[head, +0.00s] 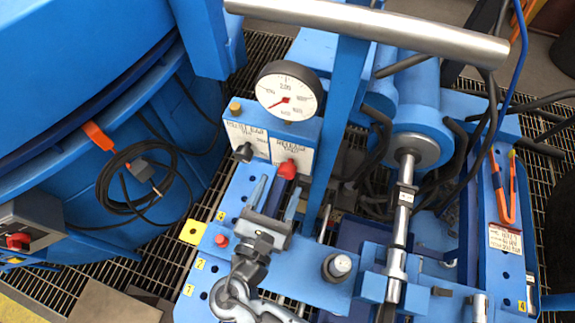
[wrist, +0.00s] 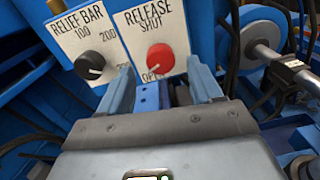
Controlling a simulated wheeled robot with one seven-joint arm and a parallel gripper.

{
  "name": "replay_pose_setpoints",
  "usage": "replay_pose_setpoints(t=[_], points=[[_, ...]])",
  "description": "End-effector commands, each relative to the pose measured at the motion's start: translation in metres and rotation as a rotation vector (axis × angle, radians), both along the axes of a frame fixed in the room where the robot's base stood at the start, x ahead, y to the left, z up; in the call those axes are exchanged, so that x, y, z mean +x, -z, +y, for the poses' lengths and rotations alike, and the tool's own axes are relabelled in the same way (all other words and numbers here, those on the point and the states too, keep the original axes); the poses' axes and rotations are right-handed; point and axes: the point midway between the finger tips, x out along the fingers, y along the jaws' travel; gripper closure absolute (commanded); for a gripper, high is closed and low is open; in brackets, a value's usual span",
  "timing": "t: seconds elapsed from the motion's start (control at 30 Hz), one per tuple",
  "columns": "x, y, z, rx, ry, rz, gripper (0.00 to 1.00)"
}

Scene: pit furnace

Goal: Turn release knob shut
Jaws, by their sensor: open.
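The red release knob (head: 288,169) sits on a white label plate on the blue gauge panel. It shows clearly in the wrist view (wrist: 160,59), with SHUT printed above it and part of OPEN below it. Which way the knob points is too small to tell. My gripper (head: 278,196) is open and empty, just in front of the panel. In the wrist view its two blue fingers (wrist: 163,82) stand apart, and the knob appears beyond them, between their lines. I see no contact with the knob.
The black relief knob (wrist: 90,64) is left of the red knob. A round pressure gauge (head: 288,92) stands above the panel. A blue upright post (head: 337,130) is close on the right. A black cable coil (head: 135,178) hangs at left.

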Motion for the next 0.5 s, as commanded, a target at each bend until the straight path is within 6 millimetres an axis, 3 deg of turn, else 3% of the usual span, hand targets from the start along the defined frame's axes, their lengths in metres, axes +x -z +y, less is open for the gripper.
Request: replay_pose_setpoints(t=[0.23, 0.5], points=[[0.034, 0.000, -0.014, 0.000, 0.002, 0.001, 0.35], [0.047, 0.000, -0.019, 0.000, 0.001, 0.000, 0.35]])
